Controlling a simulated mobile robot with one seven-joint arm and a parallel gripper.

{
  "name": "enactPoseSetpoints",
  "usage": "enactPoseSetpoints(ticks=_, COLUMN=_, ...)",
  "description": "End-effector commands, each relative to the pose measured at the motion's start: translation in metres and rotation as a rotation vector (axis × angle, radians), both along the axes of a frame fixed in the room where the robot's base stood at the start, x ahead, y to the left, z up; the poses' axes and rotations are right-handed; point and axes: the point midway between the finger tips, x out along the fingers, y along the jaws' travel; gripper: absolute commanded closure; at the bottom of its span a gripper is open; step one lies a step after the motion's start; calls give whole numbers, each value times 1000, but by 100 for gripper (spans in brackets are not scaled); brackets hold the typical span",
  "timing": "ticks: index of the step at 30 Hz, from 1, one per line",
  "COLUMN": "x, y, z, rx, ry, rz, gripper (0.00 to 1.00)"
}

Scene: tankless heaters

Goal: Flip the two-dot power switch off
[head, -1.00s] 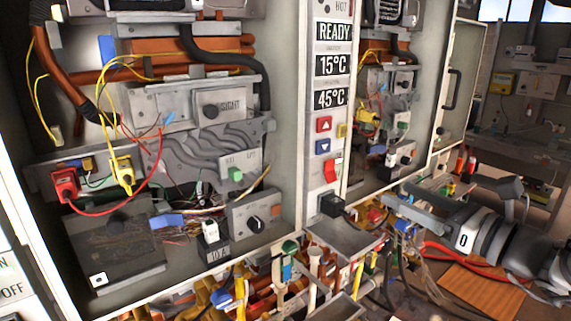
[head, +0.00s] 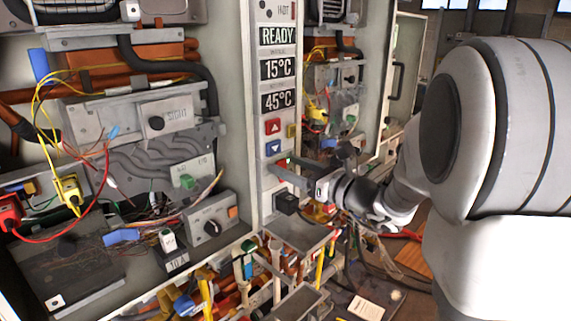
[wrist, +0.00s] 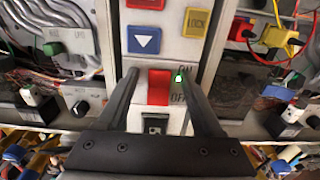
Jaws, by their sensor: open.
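The red rocker power switch (wrist: 159,87) sits on the narrow control panel in the wrist view, with ON and OFF lettering to its right. A small bright greenish spot shows beside the ON mark. I cannot make out the two dots. My gripper (wrist: 159,74) is open and empty, with one finger on each side of the switch. Whether the fingers touch the panel is unclear. In the head view my gripper (head: 279,168) is at the panel, below the blue down button (head: 273,147), and largely hides the switch.
Above the switch are a blue down button (wrist: 144,40) and a yellow LOCK button (wrist: 197,22). A black plug (head: 286,202) sits below the gripper. Open heater cabinets with loose wires flank the panel. A grey tray (head: 300,232) and pipes lie beneath.

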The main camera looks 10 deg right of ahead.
Motion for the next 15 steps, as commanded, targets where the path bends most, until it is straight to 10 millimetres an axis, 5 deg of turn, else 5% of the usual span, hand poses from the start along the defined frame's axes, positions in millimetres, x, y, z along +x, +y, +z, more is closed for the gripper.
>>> enactPoseSetpoints(ticks=6, x=0, y=0, z=0, rx=0, ry=0, rz=0, gripper=32)
enactPoseSetpoints(ticks=15, x=0, y=0, z=0, rx=0, ry=0, rz=0, gripper=86)
